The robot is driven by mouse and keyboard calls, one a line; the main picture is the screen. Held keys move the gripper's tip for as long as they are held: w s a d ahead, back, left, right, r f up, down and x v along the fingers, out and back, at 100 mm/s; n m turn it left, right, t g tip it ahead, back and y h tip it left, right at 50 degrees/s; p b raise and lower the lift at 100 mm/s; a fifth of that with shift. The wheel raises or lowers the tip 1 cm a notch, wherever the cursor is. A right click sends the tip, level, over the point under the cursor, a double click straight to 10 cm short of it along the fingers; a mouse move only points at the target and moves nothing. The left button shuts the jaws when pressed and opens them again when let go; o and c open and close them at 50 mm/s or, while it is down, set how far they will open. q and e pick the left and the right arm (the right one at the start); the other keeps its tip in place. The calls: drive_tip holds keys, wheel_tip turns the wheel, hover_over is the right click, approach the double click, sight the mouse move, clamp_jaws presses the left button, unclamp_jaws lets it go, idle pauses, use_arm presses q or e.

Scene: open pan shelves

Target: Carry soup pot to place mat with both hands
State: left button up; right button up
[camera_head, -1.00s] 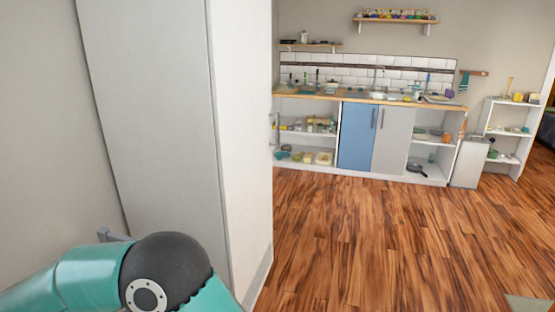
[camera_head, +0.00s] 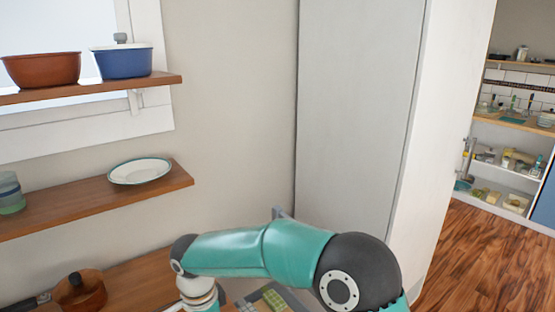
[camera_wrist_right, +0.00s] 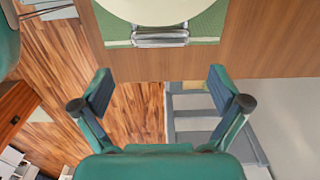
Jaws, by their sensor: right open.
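In the right wrist view, a round cream object (camera_wrist_right: 160,8) with a metal handle (camera_wrist_right: 160,38) shows at the top edge. It is cut off, and I cannot tell for sure that it is the soup pot. It lies over a green mat-like area (camera_wrist_right: 207,28) on a wooden surface. My right gripper (camera_wrist_right: 160,82) is open and empty, with the handle ahead of its fingertips and apart from them. In the head view, a blue pot (camera_head: 122,63) stands on the upper shelf. My left gripper is not in view.
A brown bowl (camera_head: 42,70) shares the upper shelf (camera_head: 100,88). A white plate (camera_head: 140,171) and a glass (camera_head: 10,193) are on the lower shelf (camera_head: 75,208). A tall white cabinet (camera_head: 360,110) stands in the middle. Open wood floor (camera_head: 462,262) lies at right.

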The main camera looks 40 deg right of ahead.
wheel_tip(320, 180, up, 8)
drive_tip(key=p, duration=0.5)
drive_tip(key=shift+r+p, duration=0.15)
drive_tip(key=shift+p, duration=0.25)
idle(1.1)
idle(0.4)
wheel_tip(320, 180, up, 12)
idle(0.5)
idle(0.4)
